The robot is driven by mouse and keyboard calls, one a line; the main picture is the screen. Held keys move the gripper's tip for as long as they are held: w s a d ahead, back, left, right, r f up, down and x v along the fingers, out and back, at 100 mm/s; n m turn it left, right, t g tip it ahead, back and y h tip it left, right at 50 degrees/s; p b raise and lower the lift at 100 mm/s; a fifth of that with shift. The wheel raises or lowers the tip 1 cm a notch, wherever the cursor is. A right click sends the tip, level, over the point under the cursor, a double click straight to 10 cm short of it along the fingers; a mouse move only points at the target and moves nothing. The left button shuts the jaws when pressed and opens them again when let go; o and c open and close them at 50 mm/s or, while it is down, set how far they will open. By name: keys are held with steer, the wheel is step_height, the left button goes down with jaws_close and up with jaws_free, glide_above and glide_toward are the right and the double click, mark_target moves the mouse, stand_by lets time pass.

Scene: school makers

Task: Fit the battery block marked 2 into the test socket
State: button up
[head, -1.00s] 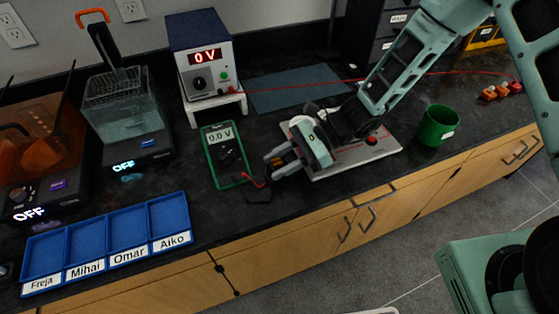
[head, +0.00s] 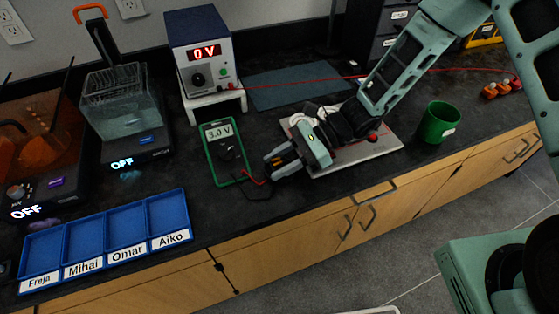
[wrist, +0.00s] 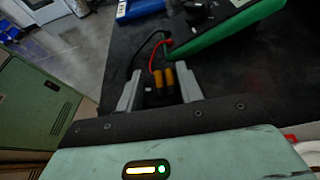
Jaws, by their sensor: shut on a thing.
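My gripper (head: 278,162) is low over the dark bench near its front edge, beside the multimeter. In the wrist view, its fingers (wrist: 160,92) are shut on a small battery block (wrist: 163,80) with orange-yellow cells. I cannot read a number on it. Red and black leads run from the multimeter (head: 225,153) to the spot at the fingertips. The test socket is mostly hidden there, and I cannot see how deep the block sits. The green-framed multimeter reads 3.0 V.
A pale board (head: 383,146) with a red knob lies under my wrist. A power supply (head: 204,60) showing 0 V stands behind on a white stand (head: 216,103). A blue name-labelled tray (head: 105,238) is left, a green cup (head: 438,122) right.

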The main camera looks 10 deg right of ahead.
mark_target(281, 161)
steer(key=o, duration=0.7)
steer(key=shift+p+v, duration=1.4)
steer(key=shift+v, duration=1.1)
steer(key=shift+p+v, duration=1.25)
steer(key=shift+v, duration=1.75)
steer(key=shift+r, duration=0.1)
steer(key=s+r+n+t+h, duration=0.1)
steer(key=s+r+n+h, duration=0.3)
steer(key=s+r+n, duration=0.2)
steer(key=s+r+n+t+h, duration=0.1)
steer(key=s+r+n+h, duration=0.3)
steer(key=n, duration=0.5)
steer(key=s+r+n+t+h, duration=0.1)
steer(key=s+r+n+h, duration=0.3)
steer(key=s+r+n, duration=0.3)
steer(key=shift+s+d+r+n+t+h, duration=0.1)
steer(key=shift+s+r+n, duration=0.05)
steer(key=shift+s+r, duration=0.35)
steer(key=shift+s+r+n+t+h, duration=0.1)
steer(key=shift+s+r, duration=0.15)
steer(key=shift+s, duration=0.4)
steer(key=shift+s+r+n+t+h, duration=0.1)
steer(key=shift+s+r+n, duration=0.05)
steer(key=shift+s+r, duration=0.35)
